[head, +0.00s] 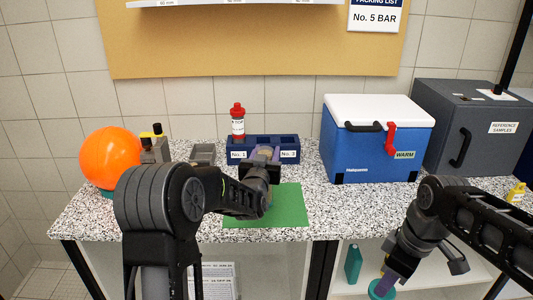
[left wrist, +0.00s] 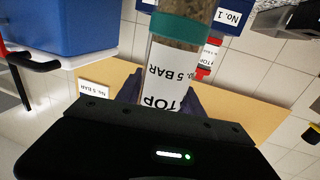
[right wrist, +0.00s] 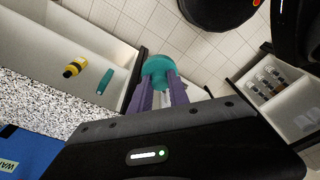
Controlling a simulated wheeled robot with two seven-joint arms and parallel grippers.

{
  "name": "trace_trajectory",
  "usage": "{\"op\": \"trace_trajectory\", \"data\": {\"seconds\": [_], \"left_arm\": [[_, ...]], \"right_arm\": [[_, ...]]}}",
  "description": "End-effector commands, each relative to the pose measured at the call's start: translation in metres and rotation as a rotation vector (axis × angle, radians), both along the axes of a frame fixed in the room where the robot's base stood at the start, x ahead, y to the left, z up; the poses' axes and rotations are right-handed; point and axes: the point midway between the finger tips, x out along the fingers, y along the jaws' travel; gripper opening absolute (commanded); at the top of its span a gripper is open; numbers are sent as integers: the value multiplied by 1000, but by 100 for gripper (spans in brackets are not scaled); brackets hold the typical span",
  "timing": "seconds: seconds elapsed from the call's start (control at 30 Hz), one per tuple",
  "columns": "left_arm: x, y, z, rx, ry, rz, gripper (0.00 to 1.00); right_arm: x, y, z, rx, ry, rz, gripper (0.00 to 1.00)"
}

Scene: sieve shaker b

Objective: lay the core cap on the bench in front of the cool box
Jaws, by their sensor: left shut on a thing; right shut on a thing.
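The core cap is a teal round cap (right wrist: 158,72) between the purple fingers of my right gripper (right wrist: 160,95). In the head view the cap (head: 380,291) and my right gripper (head: 387,277) are low, in front of the bench and below its top. The blue cool box (head: 365,155) with a white lid stands on the speckled bench (head: 345,201). My left gripper (head: 266,153) is shut at the blue rack, mostly hidden by my arm. The left wrist view shows it on a clear core tube (left wrist: 165,75) labelled TOP, No. 5 BAR, with a teal band.
The blue rack (head: 290,153) holds a red-capped tube (head: 238,122). A green mat (head: 290,212) lies in front of it. An orange ball (head: 110,158) is at the left, a grey case (head: 470,130) at the right. The bench strip before the cool box is clear.

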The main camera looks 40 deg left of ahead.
Motion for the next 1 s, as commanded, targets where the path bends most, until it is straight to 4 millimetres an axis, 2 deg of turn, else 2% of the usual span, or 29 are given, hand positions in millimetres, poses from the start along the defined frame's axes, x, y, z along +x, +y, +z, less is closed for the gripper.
{"op": "trace_trajectory", "data": {"seconds": [0.43,0.47,0.7,1.0], "left_arm": [[0,0,-5,2,-7,0,0],[0,0,-6,0,-2,0,46],[0,0,-6,0,-2,0,66],[0,0,-4,0,-2,0,66]], "right_arm": [[0,0,-4,0,0,0,0],[0,0,-3,0,0,0,0],[0,0,-2,0,0,0,0],[0,0,0,0,0,0,0]]}}
